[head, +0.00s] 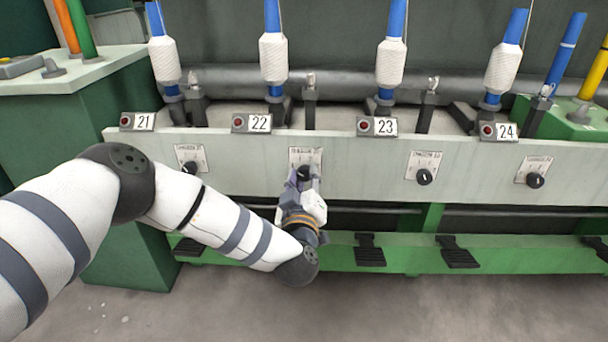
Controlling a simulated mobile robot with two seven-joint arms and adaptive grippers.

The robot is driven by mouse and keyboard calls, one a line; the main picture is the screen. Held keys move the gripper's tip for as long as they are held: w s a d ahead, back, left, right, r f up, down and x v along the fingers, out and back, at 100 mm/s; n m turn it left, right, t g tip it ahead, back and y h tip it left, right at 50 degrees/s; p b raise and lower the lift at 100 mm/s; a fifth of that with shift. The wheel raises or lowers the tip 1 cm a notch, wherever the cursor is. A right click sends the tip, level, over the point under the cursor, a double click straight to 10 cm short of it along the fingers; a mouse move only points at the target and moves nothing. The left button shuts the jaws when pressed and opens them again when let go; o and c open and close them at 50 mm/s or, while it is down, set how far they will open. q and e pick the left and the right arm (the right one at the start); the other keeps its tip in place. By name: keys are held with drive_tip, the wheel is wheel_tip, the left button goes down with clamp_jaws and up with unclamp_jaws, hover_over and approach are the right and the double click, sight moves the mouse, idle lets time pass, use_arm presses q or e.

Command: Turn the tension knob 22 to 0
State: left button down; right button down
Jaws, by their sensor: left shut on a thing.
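The tension knob 22 (304,171) is a small black knob on a pale dial plate (305,155), on the light front rail to the lower right of the label 22 (259,123). My left gripper (303,178) reaches up to it from below and is shut on it. The gripper's fingers hide most of the knob, so its pointer and setting cannot be read. My right gripper is not in view.
Similar black knobs sit by labels 21 (189,168), 23 (424,177) and 24 (536,180). White bobbins on blue tubes, such as one above 22 (273,58), stand behind the rail (365,160). Black pedals (369,250) are below.

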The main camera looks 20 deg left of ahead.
use_arm(q)
drive_tip(key=shift+n, duration=1.5)
drive_tip(key=c, duration=1.3)
unclamp_jaws()
drive_tip(key=shift+p, duration=0.3)
drive_tip(key=shift+s, duration=0.1)
drive_tip(key=v, duration=1.2)
